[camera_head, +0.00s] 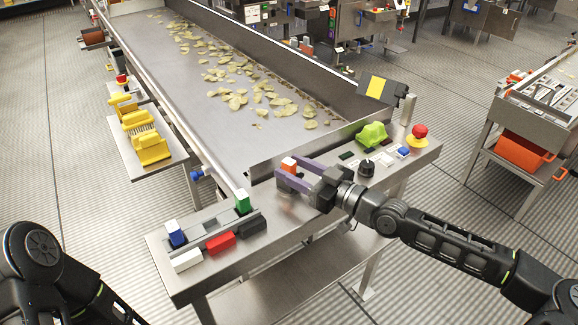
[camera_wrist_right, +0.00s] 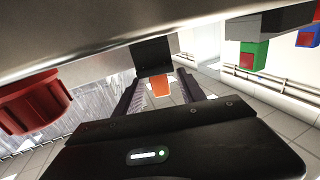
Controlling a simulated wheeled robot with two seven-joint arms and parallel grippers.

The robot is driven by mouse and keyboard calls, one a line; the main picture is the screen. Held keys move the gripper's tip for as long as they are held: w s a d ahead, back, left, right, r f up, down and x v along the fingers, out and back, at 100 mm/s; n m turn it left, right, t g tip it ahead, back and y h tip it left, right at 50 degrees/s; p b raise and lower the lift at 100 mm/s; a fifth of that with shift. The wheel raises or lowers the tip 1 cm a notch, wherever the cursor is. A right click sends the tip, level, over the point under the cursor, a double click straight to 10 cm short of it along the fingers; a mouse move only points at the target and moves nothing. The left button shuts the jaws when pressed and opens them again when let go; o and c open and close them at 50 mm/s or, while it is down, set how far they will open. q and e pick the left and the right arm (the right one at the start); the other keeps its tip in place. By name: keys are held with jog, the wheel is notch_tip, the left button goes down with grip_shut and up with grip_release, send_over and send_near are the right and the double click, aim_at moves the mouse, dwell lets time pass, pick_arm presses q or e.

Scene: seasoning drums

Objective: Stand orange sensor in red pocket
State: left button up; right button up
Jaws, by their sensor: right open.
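The orange sensor (camera_head: 289,166) is a small upright block with a white top, standing at the middle of the steel table end. My right gripper (camera_head: 284,169) is open with its two fingers on either side of the sensor; I cannot tell whether they touch it. In the right wrist view the orange sensor (camera_wrist_right: 160,88) shows between the fingers (camera_wrist_right: 160,85). A grey rack (camera_head: 212,224) stands to the left, with a red block (camera_head: 221,242) along its front side. The inside of the pocket by the red block is hard to make out. My left gripper is out of view.
White (camera_head: 187,260) and black (camera_head: 252,228) blocks flank the red one. A red stop button (camera_head: 419,131) and a green lump (camera_head: 372,134) are at the right.

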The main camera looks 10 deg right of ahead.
dwell(0.5)
grip_shut()
dwell(0.4)
